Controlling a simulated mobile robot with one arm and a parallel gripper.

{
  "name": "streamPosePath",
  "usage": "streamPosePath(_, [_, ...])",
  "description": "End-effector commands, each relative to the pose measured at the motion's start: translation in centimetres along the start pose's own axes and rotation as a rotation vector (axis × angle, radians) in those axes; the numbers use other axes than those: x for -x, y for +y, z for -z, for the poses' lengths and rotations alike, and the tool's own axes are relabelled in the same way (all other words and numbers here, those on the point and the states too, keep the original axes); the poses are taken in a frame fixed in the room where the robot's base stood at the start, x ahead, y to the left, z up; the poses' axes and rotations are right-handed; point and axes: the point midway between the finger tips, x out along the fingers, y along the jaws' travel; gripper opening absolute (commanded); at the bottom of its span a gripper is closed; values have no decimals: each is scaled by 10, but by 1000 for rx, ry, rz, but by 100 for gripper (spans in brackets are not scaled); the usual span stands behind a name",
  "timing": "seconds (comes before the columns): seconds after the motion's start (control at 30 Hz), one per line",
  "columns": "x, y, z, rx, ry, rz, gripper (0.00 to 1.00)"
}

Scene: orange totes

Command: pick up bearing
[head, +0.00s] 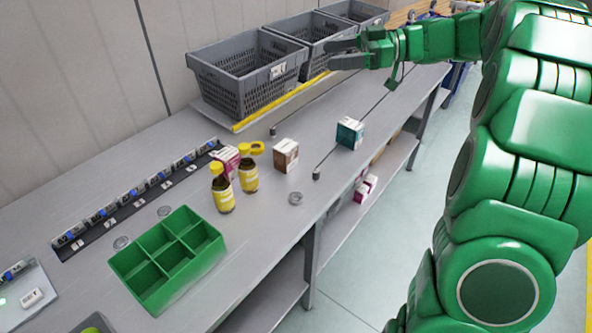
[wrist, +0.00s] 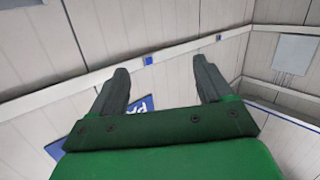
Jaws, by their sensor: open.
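A grey metal ring that looks like a bearing (head: 295,198) lies flat near the front edge of the workbench, right of the bottles. Two similar flat rings, one left ring (head: 121,242) and one nearer the bottles (head: 164,211), lie by the green divided tray. I cannot tell for sure which are bearings. My gripper (head: 336,54) is raised at the back right, in front of the grey crates and far from the rings. In the wrist view my gripper (wrist: 159,66) is open and empty, with only walls beyond it.
The green divided tray (head: 122,262) looks empty. Grey crates (head: 240,90) line the back. Small posts (head: 316,174) rise from the bench.

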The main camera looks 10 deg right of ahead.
Motion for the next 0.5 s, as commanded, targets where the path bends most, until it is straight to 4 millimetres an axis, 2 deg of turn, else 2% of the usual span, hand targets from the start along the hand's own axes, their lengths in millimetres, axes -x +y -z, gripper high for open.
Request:
streamPosePath(0.2, [6,-25,-17,-69,12,104,79])
streamPosePath(0.5, [-1,-27,-63,-68,11,98,79])
